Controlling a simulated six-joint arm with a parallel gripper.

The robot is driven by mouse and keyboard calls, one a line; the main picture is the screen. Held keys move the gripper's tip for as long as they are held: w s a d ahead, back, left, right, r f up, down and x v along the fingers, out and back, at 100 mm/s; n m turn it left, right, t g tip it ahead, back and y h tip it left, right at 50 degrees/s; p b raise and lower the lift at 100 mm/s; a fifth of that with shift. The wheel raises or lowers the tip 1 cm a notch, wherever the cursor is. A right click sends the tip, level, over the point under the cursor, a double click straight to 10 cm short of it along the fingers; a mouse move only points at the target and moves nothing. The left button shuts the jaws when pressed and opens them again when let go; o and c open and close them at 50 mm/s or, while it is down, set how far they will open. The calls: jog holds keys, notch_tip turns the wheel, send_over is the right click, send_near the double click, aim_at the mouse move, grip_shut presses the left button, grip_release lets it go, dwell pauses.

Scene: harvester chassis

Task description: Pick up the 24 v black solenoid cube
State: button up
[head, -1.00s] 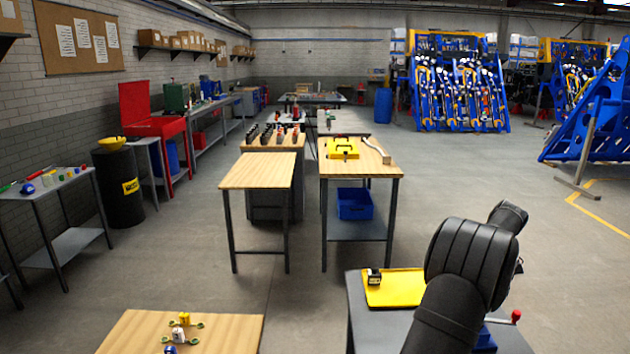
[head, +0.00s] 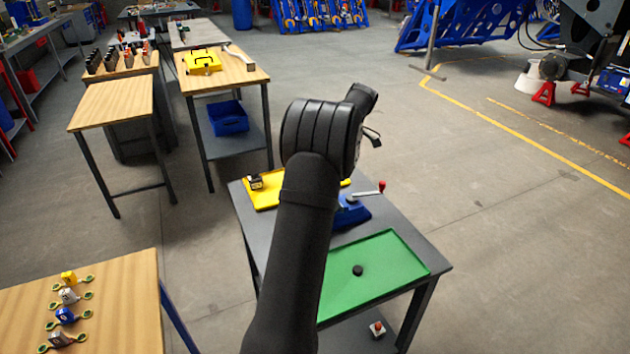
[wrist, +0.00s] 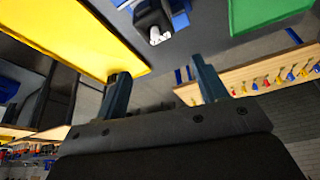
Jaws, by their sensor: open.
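A small black cube with a pale label (head: 256,183) sits on the left end of a yellow tray (head: 266,201) in the head view. Another dark cube (head: 59,340) with green rings lies nearest on the wooden table at lower left; I cannot read the markings on either. My gripper (wrist: 163,86) shows in the wrist view with its two fingers apart and nothing between them. The yellow tray also shows there (wrist: 75,35), beside the left finger. In the head view my arm covers part of the tray and hides the fingers.
The grey table (head: 240,203) also carries a blue fixture with a red-knobbed lever (head: 353,212) and a green tray (head: 390,262) holding a small black disc (head: 358,270). Yellow, white and blue cubes with rings lie on the wooden table (head: 115,285). Open floor lies to the right.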

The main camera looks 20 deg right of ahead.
notch_tip(320, 180, up, 8)
jog(key=d+n+g+h, duration=0.1)
jog(key=n+h, duration=0.2)
jog(key=h, duration=0.1)
notch_tip(320, 180, down, 12)
jog(key=shift+w+r, duration=0.15)
jog(key=shift+r, duration=0.05)
jog(key=shift+s+a+f, duration=0.1)
jog(key=shift+a+f, duration=0.1)
jog(key=shift+f, duration=1.15)
jog(key=shift+s+a+f, duration=0.1)
jog(key=shift+a+f, duration=0.05)
jog(key=shift+f, duration=1.2)
jog(key=shift+c, duration=0.4)
jog(key=shift+r, duration=0.1)
jog(key=c, duration=1.1)
